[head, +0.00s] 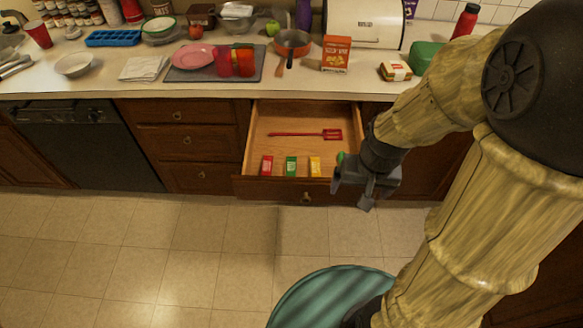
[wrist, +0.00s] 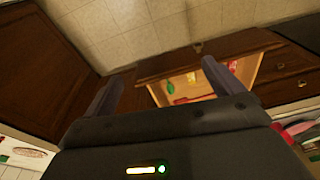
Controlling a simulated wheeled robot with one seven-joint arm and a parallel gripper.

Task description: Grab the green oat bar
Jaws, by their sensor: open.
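The green oat bar (head: 291,166) is a small upright-looking green packet near the front of the open wooden drawer (head: 262,131), between a red packet (head: 267,165) and a yellow packet (head: 315,166). My gripper (head: 351,196) is open and empty, at the drawer's front right corner, to the right of the bar and apart from it. In the wrist view the open fingers (wrist: 160,82) frame part of the drawer. A small green thing (wrist: 191,77) shows there, but I cannot tell whether it is the bar.
A red slotted spatula (head: 305,134) lies farther back in the drawer. A rounded green thing (head: 341,157) is partly hidden behind my gripper. The counter above is cluttered, with an orange box (head: 336,53) and a pan (head: 292,43). The tiled floor (head: 190,250) in front is clear.

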